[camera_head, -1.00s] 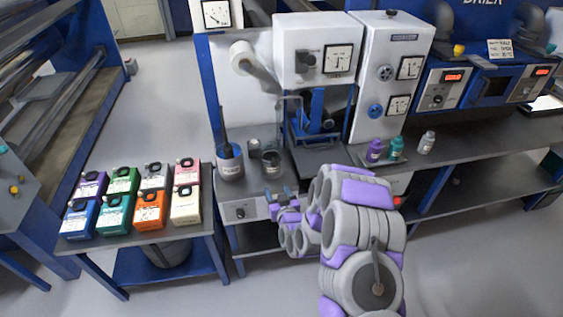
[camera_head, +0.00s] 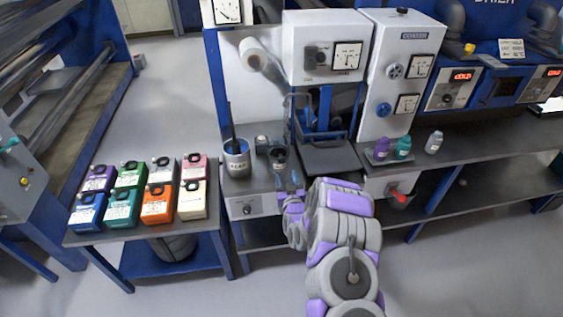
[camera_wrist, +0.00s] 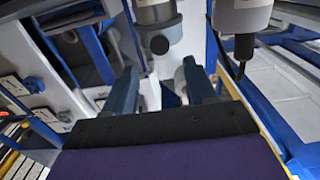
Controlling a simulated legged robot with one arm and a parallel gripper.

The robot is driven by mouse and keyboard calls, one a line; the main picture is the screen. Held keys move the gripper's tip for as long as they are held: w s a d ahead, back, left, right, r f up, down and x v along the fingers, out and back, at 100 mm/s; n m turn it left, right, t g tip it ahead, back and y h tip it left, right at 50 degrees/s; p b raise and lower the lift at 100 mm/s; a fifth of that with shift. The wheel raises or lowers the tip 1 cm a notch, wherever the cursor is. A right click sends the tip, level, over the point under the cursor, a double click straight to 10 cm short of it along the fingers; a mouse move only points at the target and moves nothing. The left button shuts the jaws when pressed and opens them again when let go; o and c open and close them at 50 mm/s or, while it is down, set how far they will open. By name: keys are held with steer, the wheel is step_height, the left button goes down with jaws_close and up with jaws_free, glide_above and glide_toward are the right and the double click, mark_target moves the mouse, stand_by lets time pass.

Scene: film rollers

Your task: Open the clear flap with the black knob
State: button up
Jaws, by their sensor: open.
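My gripper (camera_head: 289,180) is in front of the workbench, just below the press tray and the small cups. In the wrist view, its two blue-grey fingers (camera_wrist: 160,84) are apart with nothing held between them. A round black end, possibly the knob (camera_wrist: 171,99), shows beyond and between the fingers. I cannot tell whether it belongs to the flap. The clear flap is hard to make out; a faint pale outline stands at the left front of the blue press (camera_head: 322,118). A black dial (camera_head: 323,58) sits on the white box above the press.
A grey pot with a black handle (camera_head: 236,160) and a dark cup (camera_head: 279,158) stand left of the press. Purple, teal and grey bottles (camera_head: 403,148) stand to the right. Several coloured containers (camera_head: 145,190) fill the left table. A red knob (camera_head: 398,197) juts below the bench.

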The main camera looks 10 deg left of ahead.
mark_target(282, 161)
steer(key=shift+b+x, duration=0.9)
steer(key=shift+x, duration=4.1)
jaws_close()
